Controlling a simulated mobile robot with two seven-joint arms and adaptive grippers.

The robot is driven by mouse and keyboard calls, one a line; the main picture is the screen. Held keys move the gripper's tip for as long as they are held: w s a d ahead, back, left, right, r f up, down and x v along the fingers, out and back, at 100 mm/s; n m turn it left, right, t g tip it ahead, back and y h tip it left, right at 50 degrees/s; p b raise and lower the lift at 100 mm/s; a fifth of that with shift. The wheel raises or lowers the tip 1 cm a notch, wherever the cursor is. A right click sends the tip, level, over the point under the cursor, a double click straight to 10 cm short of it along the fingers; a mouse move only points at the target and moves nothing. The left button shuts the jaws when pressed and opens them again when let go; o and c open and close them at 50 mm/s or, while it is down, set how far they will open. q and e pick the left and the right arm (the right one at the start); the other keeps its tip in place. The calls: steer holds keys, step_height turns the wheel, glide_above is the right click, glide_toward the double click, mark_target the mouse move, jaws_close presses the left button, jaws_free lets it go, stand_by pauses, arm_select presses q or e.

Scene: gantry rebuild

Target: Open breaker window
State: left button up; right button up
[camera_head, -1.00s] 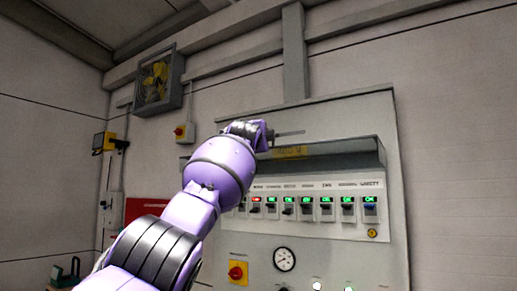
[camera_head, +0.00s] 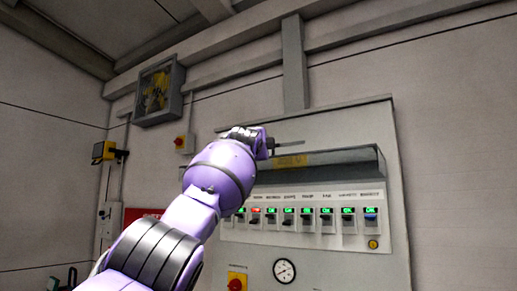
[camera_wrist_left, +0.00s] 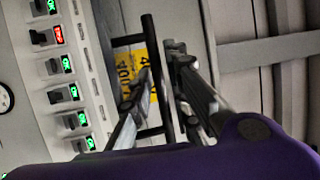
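The breaker window (camera_head: 345,156) is a dark see-through cover at the top of the breaker row. It stands raised and juts out from the panel, and the switches below it are uncovered. My left gripper (camera_head: 272,140) is at the window's left end, partly hidden by my own wrist. In the left wrist view, the fingers of my left gripper (camera_wrist_left: 155,70) are apart, with a dark bar (camera_wrist_left: 151,50) running between them. I cannot tell whether they touch it. A yellow label (camera_wrist_left: 128,66) shows behind the bar. My right gripper is not in view.
The breaker row (camera_head: 305,214) shows green lights and one red. Below are a gauge (camera_head: 285,270) and a red knob on a yellow plate (camera_head: 237,283). A fan box (camera_head: 158,90) and a small red-button box (camera_head: 184,143) are on the wall. The panel's right front is clear.

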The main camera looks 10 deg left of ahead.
arm_select(q)
steer(key=s+f, duration=0.2)
steer(key=s, duration=0.9)
steer(key=shift+s+d, duration=0.25)
steer(key=shift+s, duration=0.15)
stand_by(0.3)
